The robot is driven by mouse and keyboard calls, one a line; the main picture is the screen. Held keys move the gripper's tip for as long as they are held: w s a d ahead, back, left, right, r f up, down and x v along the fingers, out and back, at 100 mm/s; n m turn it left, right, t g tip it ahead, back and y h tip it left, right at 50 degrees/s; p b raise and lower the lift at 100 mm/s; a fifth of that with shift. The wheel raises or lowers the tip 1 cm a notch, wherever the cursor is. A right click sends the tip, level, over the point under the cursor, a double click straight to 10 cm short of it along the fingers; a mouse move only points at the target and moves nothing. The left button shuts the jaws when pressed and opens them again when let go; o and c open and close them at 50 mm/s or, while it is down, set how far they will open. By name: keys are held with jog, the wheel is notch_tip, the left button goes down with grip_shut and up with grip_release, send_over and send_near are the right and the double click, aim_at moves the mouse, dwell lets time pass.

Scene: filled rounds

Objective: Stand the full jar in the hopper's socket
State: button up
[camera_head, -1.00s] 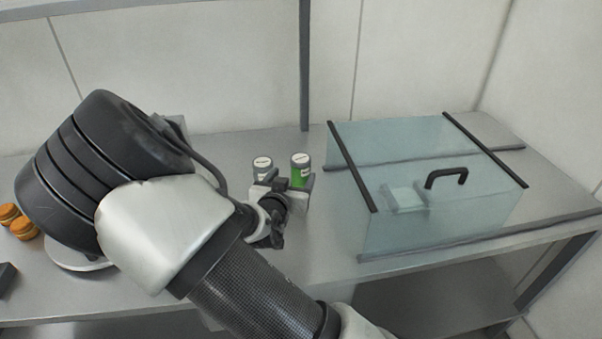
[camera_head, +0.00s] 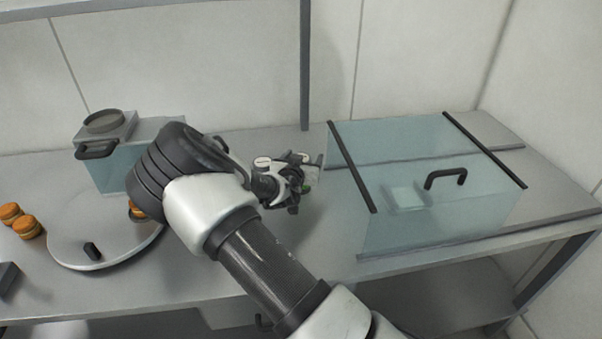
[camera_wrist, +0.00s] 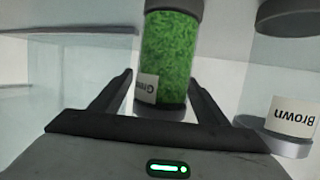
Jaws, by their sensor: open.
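The full jar (camera_wrist: 169,52) holds green granules and has grey end caps and a "Green" label, upside down in the wrist view. My gripper (camera_head: 303,176) is open at the jar; in the wrist view its fingers (camera_wrist: 160,92) point at the jar, one on each side. Contact is not clear. In the head view, my gripper hides most of the jar. A second jar (camera_wrist: 289,118), labelled "Brown", looks clear and empty beside it. What looks like the hopper (camera_head: 118,172) is a clear box at the left, with a round grey socket (camera_head: 104,121) on top and a black handle.
A large glass case (camera_head: 450,210) with a black handle stands at the right, close to the jars. A round plate (camera_head: 85,255) with a black knob lies at the left, beside orange-brown rounds (camera_head: 26,228). The counter front centre is mostly clear.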

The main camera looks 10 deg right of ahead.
jog(key=shift+c, duration=0.4)
jog(key=shift+w, duration=0.1)
jog(key=c, duration=1.3)
